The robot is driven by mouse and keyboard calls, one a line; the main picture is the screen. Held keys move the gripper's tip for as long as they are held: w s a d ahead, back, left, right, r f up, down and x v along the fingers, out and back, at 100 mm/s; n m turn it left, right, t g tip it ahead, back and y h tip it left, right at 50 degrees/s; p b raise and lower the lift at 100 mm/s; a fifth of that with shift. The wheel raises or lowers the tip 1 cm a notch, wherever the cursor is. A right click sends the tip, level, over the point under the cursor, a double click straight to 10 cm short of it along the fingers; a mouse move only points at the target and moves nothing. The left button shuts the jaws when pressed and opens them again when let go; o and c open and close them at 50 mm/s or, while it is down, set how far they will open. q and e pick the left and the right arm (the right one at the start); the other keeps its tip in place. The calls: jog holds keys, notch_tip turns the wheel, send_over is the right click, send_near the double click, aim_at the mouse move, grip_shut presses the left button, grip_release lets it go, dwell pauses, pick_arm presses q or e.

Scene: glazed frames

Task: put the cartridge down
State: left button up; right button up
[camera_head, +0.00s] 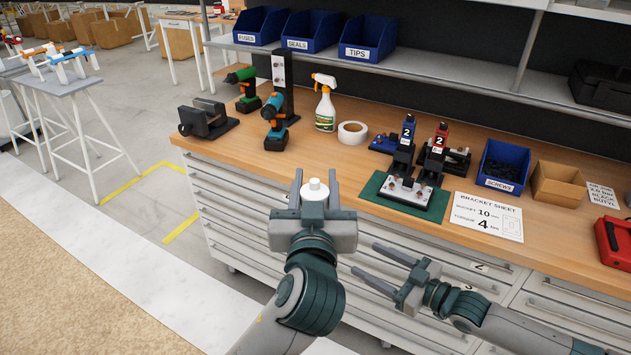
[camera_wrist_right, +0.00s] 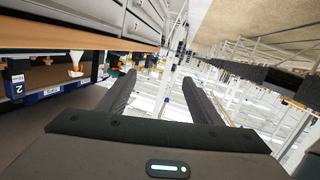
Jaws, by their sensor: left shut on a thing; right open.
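The white cartridge (camera_head: 315,189) is upright between the fingers of my left gripper (camera_head: 316,178) in the head view. My left gripper is shut on it, in front of the workbench's front edge as seen here. The gripper hides the cartridge's lower part. My right gripper (camera_head: 363,258) is open and empty, to the right of the left gripper and in front of the drawers. Its two spread fingers also show in the right wrist view (camera_wrist_right: 158,80), with nothing between them.
The wooden workbench (camera_head: 270,165) has clear top behind my left gripper. A green mat (camera_head: 368,190) with a bracket fixture, a bracket sheet (camera_head: 487,215), a tape roll (camera_head: 352,132), a spray bottle (camera_head: 325,108), drills and a vise (camera_head: 205,120) stand on it. A blue screws bin (camera_head: 503,165) is right.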

jog(key=d+f+m+h, duration=0.2)
jog(key=d+f+h, duration=0.15)
jog(key=f, duration=0.75)
jog(key=d+f+m+h, duration=0.15)
jog(key=d+f, duration=0.25)
jog(key=f, duration=0.7)
jog(key=s+d+f+m+g+h, duration=0.1)
jog(key=s+d+f+h, duration=0.1)
jog(key=s+f, duration=0.55)
jog(key=s+d+f+m+g+h, duration=0.15)
jog(key=s+f, duration=0.25)
jog(key=f, duration=0.6)
jog(key=s+d+f+m+g+h, duration=0.1)
jog(key=s+f+g, duration=0.1)
jog(key=s+f, duration=0.7)
jog(key=s+d+f+g+h, duration=0.15)
jog(key=s+f, duration=0.35)
jog(key=s, duration=0.7)
jog(key=s+a+f+g, duration=0.2)
jog(key=s, duration=0.9)
jog(key=s+a+f+g, duration=0.2)
jog(key=s+f, duration=0.1)
jog(key=s, duration=0.9)
jog(key=shift+a+m+g+h, duration=0.25)
jog(key=shift+m+g+h, duration=0.05)
jog(key=shift+m, duration=0.1)
jog(key=shift+w, duration=0.1)
